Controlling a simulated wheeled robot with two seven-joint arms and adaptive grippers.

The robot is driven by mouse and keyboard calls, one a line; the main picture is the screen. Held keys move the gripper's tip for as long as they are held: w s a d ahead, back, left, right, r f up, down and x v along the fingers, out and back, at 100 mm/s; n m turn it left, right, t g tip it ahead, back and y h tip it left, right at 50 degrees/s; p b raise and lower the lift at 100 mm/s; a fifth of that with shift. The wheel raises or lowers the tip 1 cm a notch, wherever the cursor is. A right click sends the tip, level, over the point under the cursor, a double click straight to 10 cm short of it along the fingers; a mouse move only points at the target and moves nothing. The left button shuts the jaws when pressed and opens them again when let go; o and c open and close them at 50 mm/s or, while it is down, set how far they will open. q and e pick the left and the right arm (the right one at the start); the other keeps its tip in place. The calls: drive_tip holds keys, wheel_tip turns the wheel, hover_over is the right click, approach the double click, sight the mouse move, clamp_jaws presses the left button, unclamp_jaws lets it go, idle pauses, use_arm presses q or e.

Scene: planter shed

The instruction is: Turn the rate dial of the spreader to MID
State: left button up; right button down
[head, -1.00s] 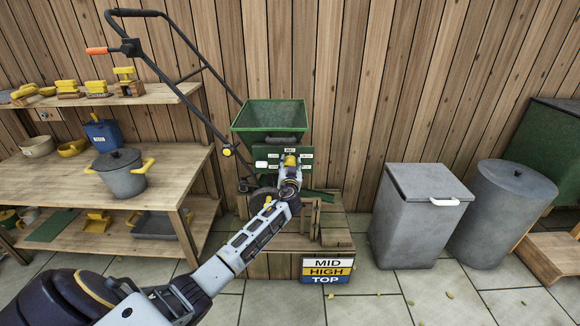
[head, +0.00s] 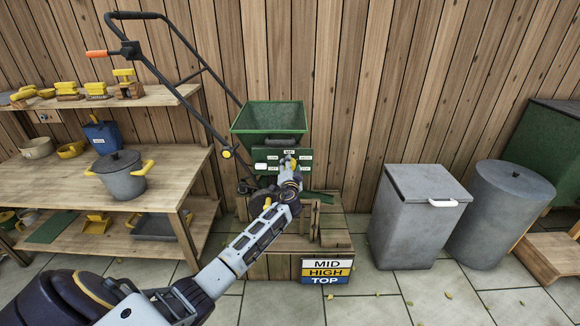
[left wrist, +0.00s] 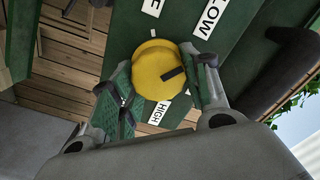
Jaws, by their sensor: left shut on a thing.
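The spreader has a green hopper (head: 270,117) and a green panel with small white labels, too small to read surely in the head view. My left gripper (head: 290,165) is at the panel and covers the dial there. In the left wrist view the yellow rate dial (left wrist: 153,69) sits between my left gripper's two fingers (left wrist: 164,88), which are shut on it. The dial's dark mark points right, toward the right finger, between the LOW label (left wrist: 212,17) and the HIGH label (left wrist: 158,111). Any label behind that finger is hidden. My right gripper is out of view.
The spreader stands on a wooden crate platform (head: 335,222) with a MID/HIGH/TOP sign (head: 327,270) in front. A workbench (head: 165,165) with a grey pot (head: 122,176) is at left. A grey bin (head: 415,220) and a round bin (head: 500,220) stand at right.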

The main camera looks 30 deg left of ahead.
use_arm(q)
drive_tip(key=m+p, duration=0.1)
drive_tip(key=m, duration=0.4)
drive_tip(key=shift+f+p, duration=0.1)
drive_tip(key=shift+p, duration=0.3)
drive_tip(key=m+p, duration=0.1)
drive_tip(key=m, duration=0.3)
drive_tip(key=shift+f+p, duration=0.1)
drive_tip(key=shift+p, duration=0.3)
drive_tip(key=shift+f+m, duration=0.15)
drive_tip(key=shift+m, duration=0.75)
use_arm(e)
wheel_tip(320, 180, down, 10)
drive_tip(key=s+d, duration=0.1)
drive_tip(key=d, duration=0.1)
drive_tip(key=shift+s+d+f, duration=0.15)
drive_tip(key=shift+s+f, duration=0.05)
drive_tip(key=shift+s, duration=0.05)
use_arm(q)
drive_tip(key=o, duration=1)
drive_tip(key=shift+s+d, duration=0.1)
drive_tip(key=shift+d, duration=0.05)
drive_tip(key=shift+v, duration=5.85)
